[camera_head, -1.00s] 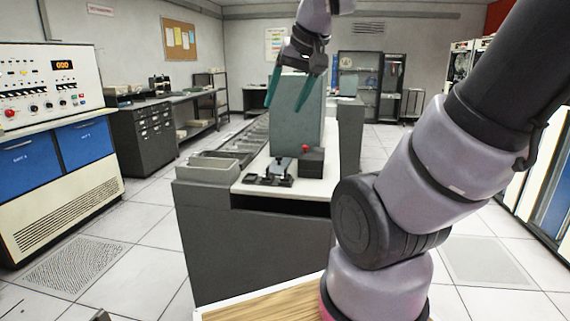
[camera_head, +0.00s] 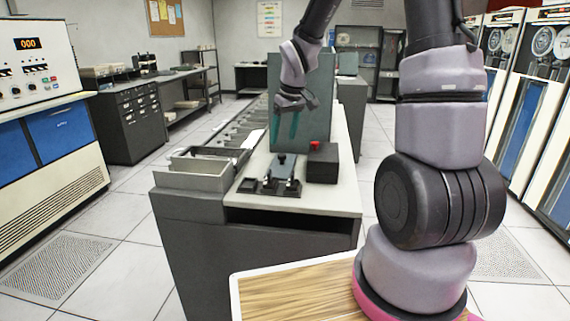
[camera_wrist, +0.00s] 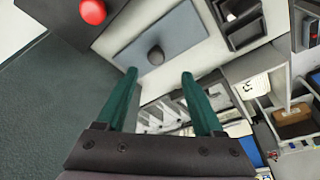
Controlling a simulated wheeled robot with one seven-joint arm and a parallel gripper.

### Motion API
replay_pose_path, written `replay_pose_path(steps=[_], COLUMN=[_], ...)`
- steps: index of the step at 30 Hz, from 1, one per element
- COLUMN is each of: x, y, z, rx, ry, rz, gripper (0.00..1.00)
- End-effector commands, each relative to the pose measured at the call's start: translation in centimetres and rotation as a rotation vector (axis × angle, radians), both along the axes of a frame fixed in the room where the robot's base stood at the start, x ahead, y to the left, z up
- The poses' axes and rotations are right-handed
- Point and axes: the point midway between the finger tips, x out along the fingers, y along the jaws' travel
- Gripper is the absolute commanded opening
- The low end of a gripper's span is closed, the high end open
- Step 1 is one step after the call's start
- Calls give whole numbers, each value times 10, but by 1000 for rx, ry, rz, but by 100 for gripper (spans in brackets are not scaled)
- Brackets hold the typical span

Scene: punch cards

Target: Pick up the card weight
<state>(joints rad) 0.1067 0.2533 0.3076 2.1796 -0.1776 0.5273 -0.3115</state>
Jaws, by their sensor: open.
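The card weight looks to be the blue-grey plate with a dark round knob (camera_wrist: 156,56), lying flat on the light counter top. In the head view, the weight (camera_head: 283,167) stands at the near end of the counter, between a black tray and a black box. My gripper (camera_head: 284,136) is above and behind it, fingers pointing down, open and empty. In the wrist view, my gripper (camera_wrist: 159,76) has its two green fingertips apart, with the knob showing just beyond the gap between them. Nothing is between the fingers.
A black box (camera_head: 322,163) with a red button (camera_wrist: 93,11) is close beside the weight. A compartmented black tray (camera_wrist: 246,32) is on its other side. A tall grey-green cabinet (camera_head: 318,100) stands behind. Grey bins (camera_head: 192,174) and a card track are at the left.

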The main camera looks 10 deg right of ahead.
Motion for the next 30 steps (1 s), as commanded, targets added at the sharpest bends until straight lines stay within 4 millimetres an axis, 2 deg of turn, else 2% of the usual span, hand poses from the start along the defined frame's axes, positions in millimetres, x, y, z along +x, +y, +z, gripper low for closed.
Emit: replay_pose_path(steps=[3,11,18,22,28,29,30], x=[4,10,20,22,23,23,23], y=[1,2,1,1,1,1,1], z=[-20,-40,-74,-81,-81,-81,-81], rx=[-1,1,0,-1,0,0,0], ry=[4,2,2,1,0,0,0], rz=[0,-2,0,-3,-3,-3,-3], gripper=[69,69,69,69,69,61,46])
